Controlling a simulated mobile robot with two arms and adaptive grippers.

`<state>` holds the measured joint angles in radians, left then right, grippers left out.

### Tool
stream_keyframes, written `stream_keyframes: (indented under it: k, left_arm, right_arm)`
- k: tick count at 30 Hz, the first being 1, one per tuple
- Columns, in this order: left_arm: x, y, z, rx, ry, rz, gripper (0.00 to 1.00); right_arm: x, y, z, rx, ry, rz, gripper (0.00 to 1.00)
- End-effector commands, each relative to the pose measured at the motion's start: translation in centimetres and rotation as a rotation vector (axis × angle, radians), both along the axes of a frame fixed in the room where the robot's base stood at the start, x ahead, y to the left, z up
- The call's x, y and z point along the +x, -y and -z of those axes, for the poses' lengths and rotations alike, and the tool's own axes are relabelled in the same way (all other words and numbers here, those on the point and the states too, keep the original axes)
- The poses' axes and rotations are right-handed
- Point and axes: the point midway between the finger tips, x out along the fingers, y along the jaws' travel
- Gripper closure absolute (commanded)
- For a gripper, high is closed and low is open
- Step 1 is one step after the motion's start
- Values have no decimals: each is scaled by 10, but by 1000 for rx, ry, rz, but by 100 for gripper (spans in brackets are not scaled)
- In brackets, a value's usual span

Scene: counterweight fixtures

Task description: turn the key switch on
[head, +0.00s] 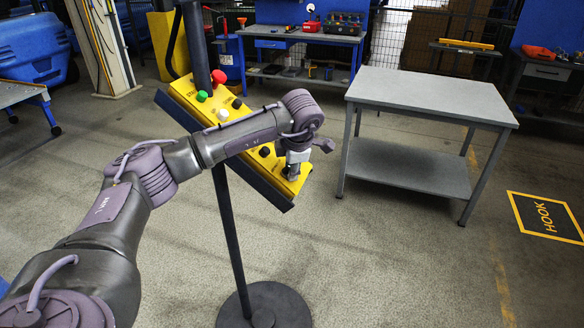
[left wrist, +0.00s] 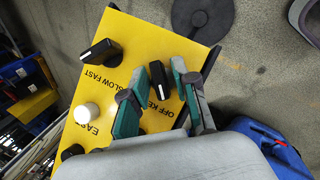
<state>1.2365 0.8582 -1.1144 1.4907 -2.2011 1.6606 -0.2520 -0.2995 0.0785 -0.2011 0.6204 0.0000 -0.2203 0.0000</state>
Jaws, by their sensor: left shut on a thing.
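The yellow control panel (head: 185,92) sits tilted on a dark stand in the head view. My left gripper (head: 291,170) is at its near lower end and hides most of the key switch there. In the left wrist view, the key switch (left wrist: 159,80) is a black knob with a white line, beside upside-down lettering that reads "OFF KEY". The teal fingers of my left gripper (left wrist: 157,70) stand on either side of this knob, shut on it. Whether the lettering goes on past the right finger is hidden. My right gripper is not in view.
Another black knob (left wrist: 101,52) is by "SLOW FAST", and a white button (left wrist: 87,113) lies below it. Red (head: 218,76) and green (head: 202,96) buttons are higher on the panel. A grey table (head: 430,95) stands to the right, with open floor around the round stand base (head: 264,306).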

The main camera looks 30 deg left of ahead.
Motion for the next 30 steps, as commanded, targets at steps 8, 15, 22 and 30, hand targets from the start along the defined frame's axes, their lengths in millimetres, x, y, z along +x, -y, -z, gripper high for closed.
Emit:
stream_keyframes:
  k: [8, 15, 22, 30]
  left_arm:
    - [1, 0, -2, -18, -69, 88, 100]
    - [1, -1, -3, -47, -189, 246, 100]
    - [2, 0, -4, -78, -320, 419, 100]
    - [3, 0, -3, -116, -473, 620, 100]
  right_arm:
    - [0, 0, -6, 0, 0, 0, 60]
    - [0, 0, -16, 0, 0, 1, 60]
    - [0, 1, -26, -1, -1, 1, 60]
    - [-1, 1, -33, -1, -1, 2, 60]
